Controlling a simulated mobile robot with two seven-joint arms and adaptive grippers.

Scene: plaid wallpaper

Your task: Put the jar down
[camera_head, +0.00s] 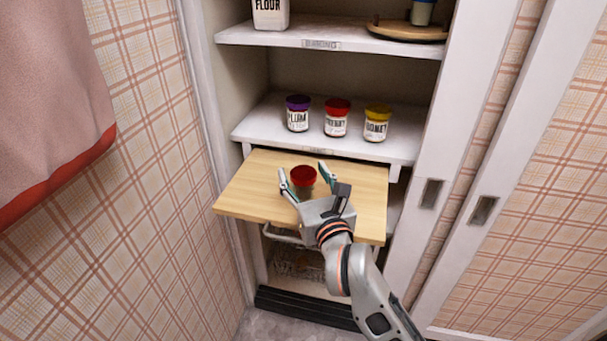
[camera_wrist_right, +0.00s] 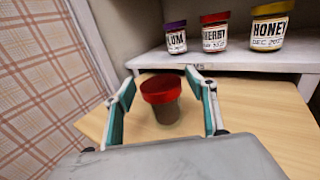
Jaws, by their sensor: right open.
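A jar with a red lid and dark contents (camera_head: 303,177) stands upright on a light wooden pull-out board (camera_head: 245,195). The jar also shows in the right wrist view (camera_wrist_right: 162,100), between the fingers. My right gripper (camera_head: 306,176) is open around the jar, with a finger on each side. In the right wrist view a gap shows between the jar and the right finger; the left finger is closer to it. The jar's label, if any, is not visible. My left gripper is not in view.
On the shelf above the board stand a purple-lidded plum jar (camera_head: 298,114), a red-lidded cherry jar (camera_head: 337,118) and a yellow-lidded honey jar (camera_head: 376,124). A flour container (camera_head: 270,14) is higher up. A wire basket (camera_head: 297,262) sits below. The board is otherwise clear.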

